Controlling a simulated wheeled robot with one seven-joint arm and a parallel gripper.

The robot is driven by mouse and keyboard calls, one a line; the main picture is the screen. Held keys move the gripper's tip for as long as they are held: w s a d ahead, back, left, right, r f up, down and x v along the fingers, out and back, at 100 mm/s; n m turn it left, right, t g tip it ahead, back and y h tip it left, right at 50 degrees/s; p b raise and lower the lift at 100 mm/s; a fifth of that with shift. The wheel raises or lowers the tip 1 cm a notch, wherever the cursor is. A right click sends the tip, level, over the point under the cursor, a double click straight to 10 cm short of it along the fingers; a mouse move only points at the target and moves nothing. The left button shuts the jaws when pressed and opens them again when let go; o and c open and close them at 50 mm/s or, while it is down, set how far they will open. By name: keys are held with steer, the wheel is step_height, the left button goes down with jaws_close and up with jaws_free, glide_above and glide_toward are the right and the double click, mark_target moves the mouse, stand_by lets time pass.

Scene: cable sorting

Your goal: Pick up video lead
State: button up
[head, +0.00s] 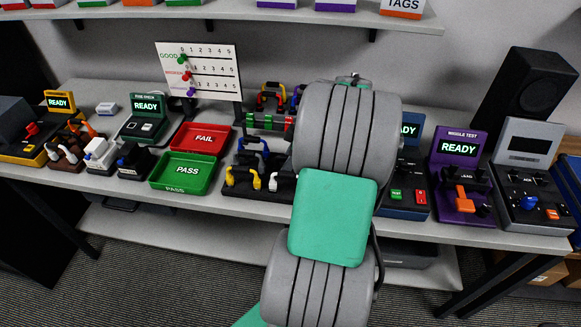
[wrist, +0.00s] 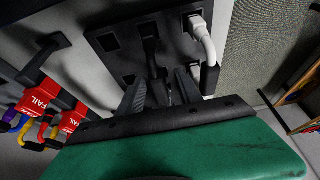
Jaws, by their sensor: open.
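In the wrist view my gripper (wrist: 160,80) is open, its two dark fingers pointing at a dark board with square sockets (wrist: 108,42). A black lead (wrist: 150,48) stands on the board between and just beyond the fingertips; I cannot tell whether they touch it. A white lead (wrist: 205,42) arches on the board to the right of the fingers. No label shows which is the video lead. In the head view my arm hides the gripper; a rack with yellow (head: 243,177), blue (head: 252,147) and white leads stands to its left.
The green PASS tray (head: 180,186) and red FAIL tray (head: 201,153) lie left of the rack. Red pieces marked FAIL (wrist: 38,95) hang at left in the wrist view, near coloured loops. The purple wiggle tester (head: 459,165) stands at right. A shelf (head: 250,14) runs above.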

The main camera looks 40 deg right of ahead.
steer(key=shift+w+a+f, duration=0.15)
steer(key=shift+w+f, duration=0.05)
steer(key=shift+f, duration=0.3)
steer(key=shift+c, duration=0.3)
jaws_close()
